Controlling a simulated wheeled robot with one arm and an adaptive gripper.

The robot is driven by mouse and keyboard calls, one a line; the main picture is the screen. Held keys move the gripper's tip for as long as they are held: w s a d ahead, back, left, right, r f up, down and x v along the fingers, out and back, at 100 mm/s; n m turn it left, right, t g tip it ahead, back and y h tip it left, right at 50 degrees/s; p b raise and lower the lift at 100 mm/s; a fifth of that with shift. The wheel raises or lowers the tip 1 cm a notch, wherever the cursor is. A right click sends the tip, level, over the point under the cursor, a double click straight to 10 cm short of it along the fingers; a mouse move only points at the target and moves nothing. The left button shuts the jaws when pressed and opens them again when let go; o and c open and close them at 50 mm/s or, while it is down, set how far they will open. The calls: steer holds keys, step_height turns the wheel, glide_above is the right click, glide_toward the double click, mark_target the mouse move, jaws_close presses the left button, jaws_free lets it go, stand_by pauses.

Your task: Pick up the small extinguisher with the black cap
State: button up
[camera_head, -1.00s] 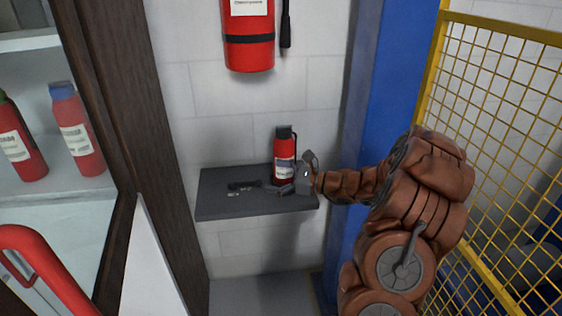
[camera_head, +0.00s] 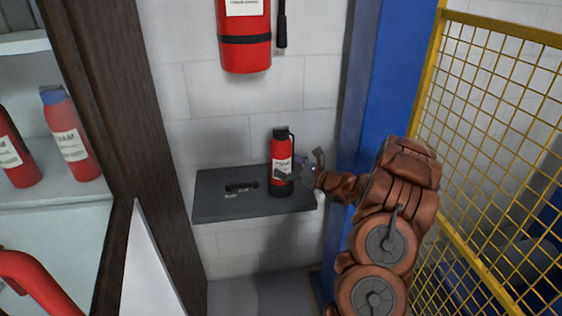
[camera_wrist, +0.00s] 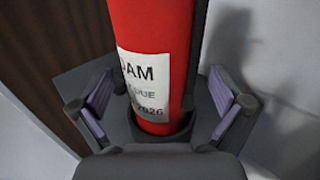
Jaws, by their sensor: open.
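The small red extinguisher with the black cap (camera_head: 281,150) stands upright on the dark grey shelf (camera_head: 225,205), near its right part. Its white label faces the front. My gripper (camera_head: 298,172) is at its right front side, low on the body. In the wrist view the extinguisher (camera_wrist: 150,40) stands between the two spread fingers of my gripper (camera_wrist: 165,112), with a gap to each finger. Its cap is out of that view. My gripper is open and holds nothing.
A small black item (camera_head: 241,186) lies on the shelf to the left. A large red extinguisher (camera_head: 245,45) hangs on the wall above. A cabinet with a blue-capped extinguisher (camera_head: 70,135) stands left. A blue column (camera_head: 385,90) and yellow mesh fence (camera_head: 490,120) are right.

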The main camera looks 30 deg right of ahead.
steer(key=shift+x, duration=1.1)
steer(key=shift+c, duration=0.4)
steer(key=c, duration=1.8)
